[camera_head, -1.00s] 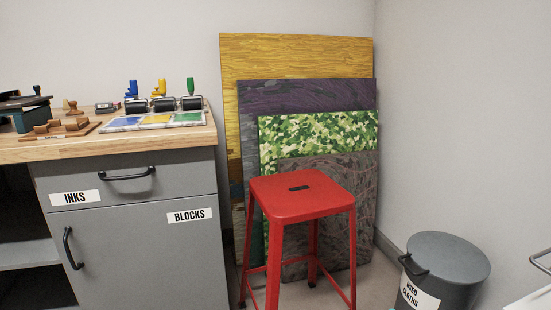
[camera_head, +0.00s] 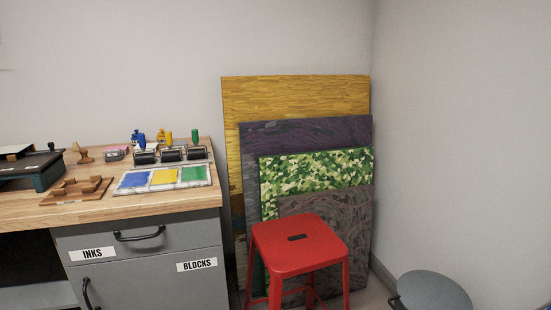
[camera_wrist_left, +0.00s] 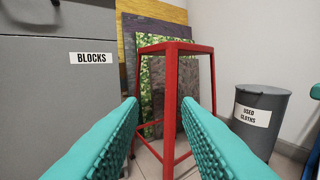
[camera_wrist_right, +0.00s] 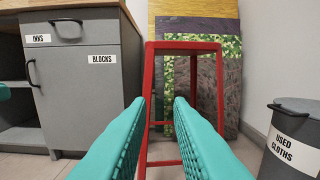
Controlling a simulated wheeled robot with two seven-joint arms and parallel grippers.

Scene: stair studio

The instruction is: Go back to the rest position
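My left gripper (camera_wrist_left: 160,112) shows in the left wrist view with its two teal fingers apart and nothing between them. My right gripper (camera_wrist_right: 160,112) shows in the right wrist view, also with its fingers apart and empty. Neither gripper is in the head view. Both point toward a red stool (camera_head: 297,245), which stands beyond the fingertips. The stool also shows in the left wrist view (camera_wrist_left: 176,47) and the right wrist view (camera_wrist_right: 183,45).
A grey cabinet (camera_head: 150,285) with a wooden top (camera_head: 110,210) stands at the left, carrying ink tools. Several painted boards (camera_head: 300,97) lean on the wall behind the stool. A grey bin (camera_head: 432,290) labelled for used cloths stands at the right.

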